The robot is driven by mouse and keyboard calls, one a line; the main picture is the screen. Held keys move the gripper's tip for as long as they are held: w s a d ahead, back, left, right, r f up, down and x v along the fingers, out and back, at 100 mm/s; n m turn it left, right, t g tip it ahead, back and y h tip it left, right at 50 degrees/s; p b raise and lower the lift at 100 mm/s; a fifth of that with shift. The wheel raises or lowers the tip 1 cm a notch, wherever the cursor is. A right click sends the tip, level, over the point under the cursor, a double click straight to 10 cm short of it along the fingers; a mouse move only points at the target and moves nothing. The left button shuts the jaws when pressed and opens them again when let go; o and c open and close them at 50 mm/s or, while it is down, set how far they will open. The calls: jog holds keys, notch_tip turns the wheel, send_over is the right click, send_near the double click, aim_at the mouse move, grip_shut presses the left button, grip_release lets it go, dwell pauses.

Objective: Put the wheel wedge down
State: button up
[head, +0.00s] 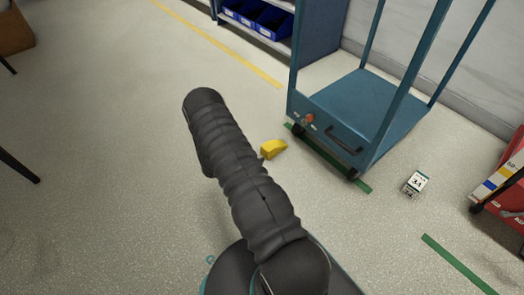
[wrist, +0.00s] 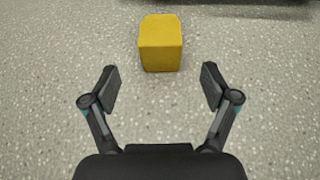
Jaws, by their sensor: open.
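The yellow wheel wedge (head: 273,149) lies on the speckled floor, close to the front left corner of the blue cart. In the wrist view the wedge (wrist: 160,43) is just beyond my fingertips, centred between them. My gripper (wrist: 160,88) is open and empty, with its two fingers spread wide and clear of the wedge. In the head view my dark arm hides the gripper.
The blue cart (head: 371,103) stands right of the wedge, by green floor tape (head: 440,252). A small box marked 3.1 (head: 415,184) and a red cart (head: 507,197) are further right. Blue bins (head: 256,18) sit on a shelf behind.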

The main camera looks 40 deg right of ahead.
jog(key=shift+a+r, duration=0.35)
jog(key=shift+a, duration=0.3)
jog(key=s+a+r+m+g+y, duration=0.1)
jog(key=s+a+r+m+y, duration=0.3)
jog(key=r, duration=1.2)
jog(key=s+a+r+m+g, duration=0.2)
jog(key=r+m, duration=0.5)
jog(key=r, duration=0.9)
jog(key=s+a+r+m+t+y, duration=0.3)
jog(key=s+a+r+m+y, duration=0.1)
jog(key=s+a+r, duration=0.5)
jog(key=s+a+r+m+t+y, duration=0.4)
jog(key=s+a+r, duration=0.5)
jog(key=s, duration=0.5)
jog(key=shift+s+a+r+y, duration=0.15)
jog(key=shift+a+r+y, duration=0.2)
jog(key=shift+y, duration=0.35)
